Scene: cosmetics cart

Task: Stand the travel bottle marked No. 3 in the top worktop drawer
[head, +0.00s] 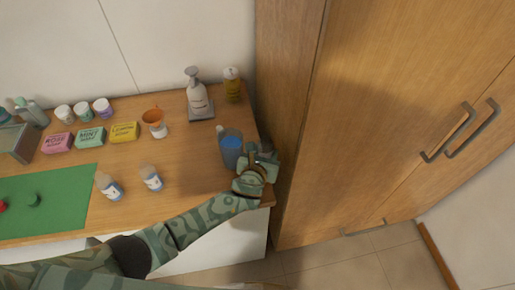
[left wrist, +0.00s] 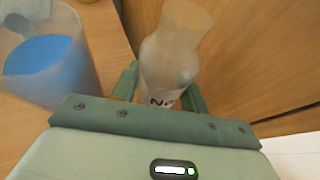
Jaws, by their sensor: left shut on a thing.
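My left gripper (head: 258,168) is at the right end of the wooden worktop, beside the blue-filled jug. In the left wrist view the gripper (left wrist: 162,92) is shut on a pale translucent travel bottle (left wrist: 172,55). Its white label shows "N" and part of another character; the number is hidden. In the head view the gripper largely hides this bottle. Two other small travel bottles with blue-and-white labels, one (head: 108,187) and another (head: 151,178), stand near the worktop's front edge. White fronts (head: 220,245) show below the worktop; I cannot make out an open drawer. My right gripper is not in view.
The clear jug (head: 231,150) with blue contents, also in the left wrist view (left wrist: 45,65), stands close to the gripper.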

